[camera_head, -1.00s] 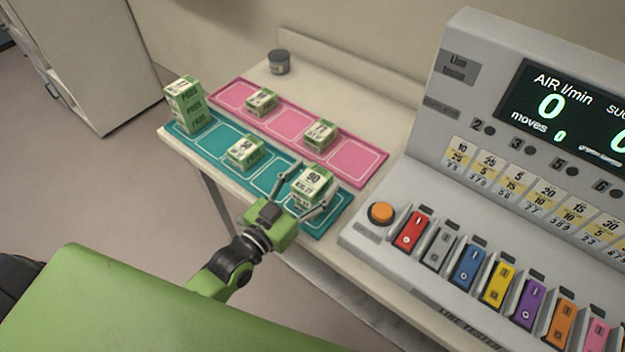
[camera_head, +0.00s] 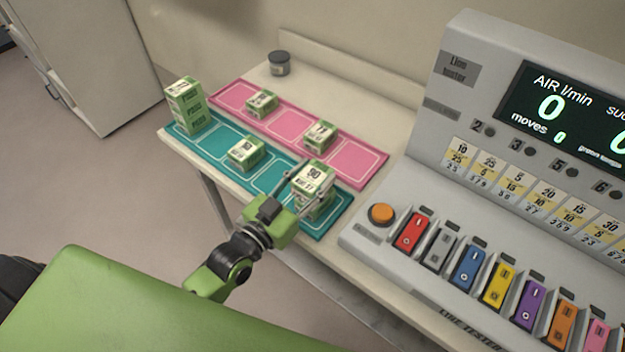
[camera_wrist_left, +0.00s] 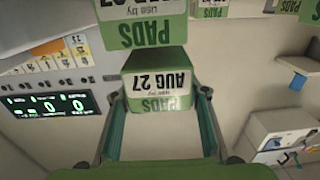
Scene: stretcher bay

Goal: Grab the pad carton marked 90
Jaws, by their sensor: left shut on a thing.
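The green and white pad carton marked 90 (camera_head: 315,173) is at the near right end of the teal mat (camera_head: 328,229). My left gripper (camera_head: 308,187) is shut on it, with a finger on either side. The carton appears slightly raised; its underside is hidden, so I cannot tell how far it is off the mat. In the left wrist view, a carton face (camera_wrist_left: 158,82) reading AUG 27 and PADS shows between the fingers. My right gripper is not in view.
Another carton (camera_head: 246,152) and a taller one (camera_head: 184,105) stand on the teal mat. Two cartons (camera_head: 262,102) (camera_head: 320,136) stand on the pink mat (camera_head: 365,178) behind. A dark jar (camera_head: 279,63) stands at the back. The line tester (camera_head: 470,220) stands close on the right.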

